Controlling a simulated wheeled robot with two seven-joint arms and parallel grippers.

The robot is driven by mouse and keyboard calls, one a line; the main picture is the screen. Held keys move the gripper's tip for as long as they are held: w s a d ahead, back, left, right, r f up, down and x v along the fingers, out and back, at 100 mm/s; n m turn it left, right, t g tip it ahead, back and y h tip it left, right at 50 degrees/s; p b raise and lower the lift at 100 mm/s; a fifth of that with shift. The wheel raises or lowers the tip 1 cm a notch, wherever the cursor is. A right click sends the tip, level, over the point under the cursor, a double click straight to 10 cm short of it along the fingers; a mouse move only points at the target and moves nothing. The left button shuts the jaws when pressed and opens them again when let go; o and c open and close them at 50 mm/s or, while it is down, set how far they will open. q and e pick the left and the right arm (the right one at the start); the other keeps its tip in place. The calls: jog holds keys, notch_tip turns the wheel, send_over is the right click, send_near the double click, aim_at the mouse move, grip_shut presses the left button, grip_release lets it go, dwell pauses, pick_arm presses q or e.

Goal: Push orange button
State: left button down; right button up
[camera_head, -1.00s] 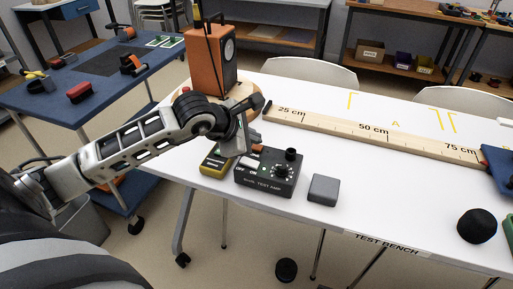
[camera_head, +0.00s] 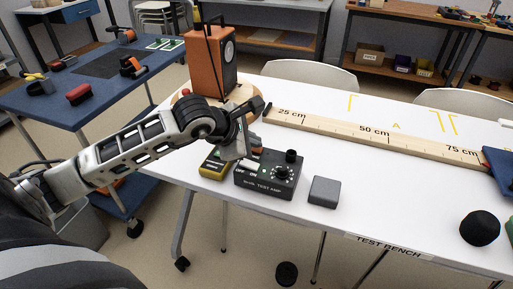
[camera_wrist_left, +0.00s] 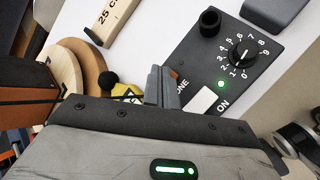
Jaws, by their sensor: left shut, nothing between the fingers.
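The black test amp (camera_head: 268,185) sits on the white bench near its front left, with a dial, a black knob and a white ON switch. In the left wrist view its panel (camera_wrist_left: 228,50) shows the dial, a lit green light and the ON switch (camera_wrist_left: 201,103). A small orange piece (camera_wrist_left: 183,84), probably the orange button, shows beside the fingers near the partly covered TONE label. My left gripper (camera_head: 240,150) is shut and empty over the amp's rear left part; its fingertips (camera_wrist_left: 163,86) hide part of the panel. I cannot tell whether they touch it.
An orange speaker (camera_head: 210,60) stands on a round wooden base behind my gripper. A yellow device (camera_head: 212,170) lies left of the amp, a grey block (camera_head: 324,191) right of it. A wooden ruler (camera_head: 375,134) lies behind. The bench's front middle is clear.

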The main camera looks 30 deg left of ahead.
aim_at(253, 150)
pick_arm(q)
jog(key=shift+f+b, duration=0.25)
jog(key=shift+b, duration=0.05)
jog(key=shift+r, duration=0.1)
jog(key=shift+r+p, duration=0.5)
jog(key=shift+r, duration=0.4)
jog(key=shift+r, duration=0.1)
notch_tip(253, 150, up, 6)
jog(key=p, duration=0.2)
jog(key=shift+p, duration=0.4)
